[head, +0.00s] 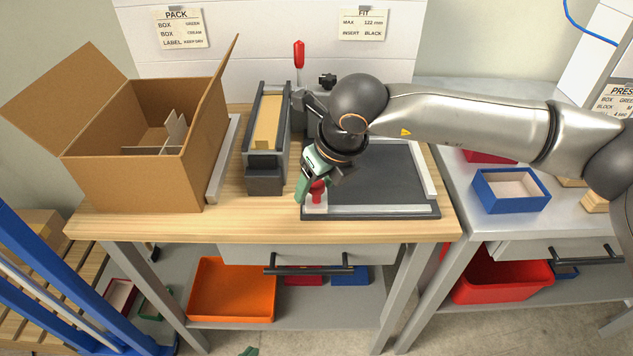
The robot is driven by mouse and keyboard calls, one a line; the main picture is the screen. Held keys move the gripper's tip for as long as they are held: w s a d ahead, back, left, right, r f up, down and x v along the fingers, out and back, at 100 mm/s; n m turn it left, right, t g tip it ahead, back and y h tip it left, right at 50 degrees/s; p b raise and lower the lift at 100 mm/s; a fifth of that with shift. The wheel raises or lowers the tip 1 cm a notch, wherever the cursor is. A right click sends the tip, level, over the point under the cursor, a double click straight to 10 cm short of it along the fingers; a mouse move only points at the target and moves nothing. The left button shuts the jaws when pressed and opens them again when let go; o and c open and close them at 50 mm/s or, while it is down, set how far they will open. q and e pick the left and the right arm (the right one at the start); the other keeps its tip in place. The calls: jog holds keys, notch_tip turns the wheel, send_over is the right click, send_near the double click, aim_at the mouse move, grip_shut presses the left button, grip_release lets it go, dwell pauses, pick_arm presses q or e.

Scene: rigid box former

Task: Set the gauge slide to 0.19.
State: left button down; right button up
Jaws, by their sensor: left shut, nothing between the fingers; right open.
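The gauge slide, a pale block with a red knob (317,194), sits at the front left corner of a dark grey plate (385,180) on the wooden bench. My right gripper (312,187) reaches in from the right with its green fingers pointing down at the red knob. It is open, with its fingers close around or beside the knob; I cannot tell if they touch. No scale numbers are readable. Only a small green tip of my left gripper (249,351) shows at the bottom edge; it is shut and empty, far from the slide.
A pale rail (380,209) runs along the plate's front edge. Left of the plate stand a grey-sided holder (268,120) and an open cardboard box (140,185). A red-handled lever (299,55) rises behind. A blue tray (511,190) sits on the right table.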

grip_shut()
dwell(0.4)
dwell(0.9)
